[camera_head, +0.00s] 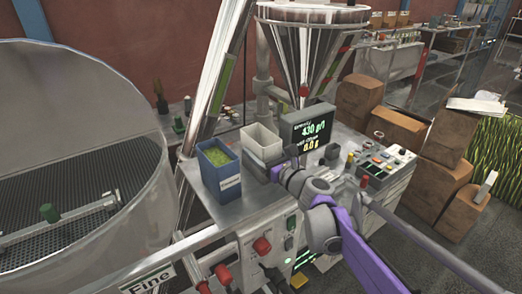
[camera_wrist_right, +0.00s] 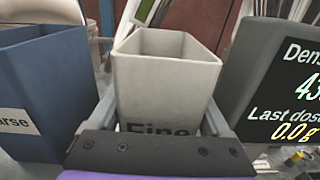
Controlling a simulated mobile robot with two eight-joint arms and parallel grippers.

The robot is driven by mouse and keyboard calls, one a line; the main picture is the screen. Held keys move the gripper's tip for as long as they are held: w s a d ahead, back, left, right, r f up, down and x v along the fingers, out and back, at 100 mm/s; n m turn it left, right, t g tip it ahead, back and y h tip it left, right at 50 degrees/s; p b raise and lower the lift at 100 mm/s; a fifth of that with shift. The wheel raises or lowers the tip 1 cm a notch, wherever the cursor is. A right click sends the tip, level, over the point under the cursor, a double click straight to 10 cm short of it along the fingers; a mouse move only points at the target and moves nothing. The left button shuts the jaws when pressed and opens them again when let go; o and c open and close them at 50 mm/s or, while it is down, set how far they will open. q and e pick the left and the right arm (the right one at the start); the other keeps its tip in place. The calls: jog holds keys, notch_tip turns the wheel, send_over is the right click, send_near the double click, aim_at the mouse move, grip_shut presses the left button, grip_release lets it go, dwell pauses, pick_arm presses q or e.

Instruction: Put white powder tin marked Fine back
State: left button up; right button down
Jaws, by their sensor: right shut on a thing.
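The white powder tin (camera_head: 260,146) is an open-topped, off-white box beside the blue tin on the metal bench. In the right wrist view, the white tin (camera_wrist_right: 165,80) stands between the fingers, its dark "Fine" lettering partly hidden by the gripper body. My right gripper (camera_head: 268,168) is shut on it from the front. The upper inside walls look bare; its bottom is hidden, so I cannot tell whether it touches the bench. My left gripper is not in view.
A blue tin (camera_head: 219,172) with green contents stands close left; its label ends in "arse" in the wrist view. A display (camera_head: 306,130) is close right, below a steel funnel (camera_head: 305,45). A control panel (camera_head: 383,162) is further right. A sign (camera_head: 150,278) reads "Fine" at lower left.

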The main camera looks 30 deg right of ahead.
jog(key=shift+f, duration=0.1)
jog(key=shift+c, duration=1)
grip_release()
jog(key=shift+o, duration=1)
jog(key=shift+s, duration=0.1)
jog(key=s, duration=0.7)
jog(key=s+d, duration=0.1)
jog(key=s, duration=0.2)
jog(key=shift+s+b, duration=0.3)
jog(key=shift+s, duration=0.55)
jog(key=shift+a, duration=0.15)
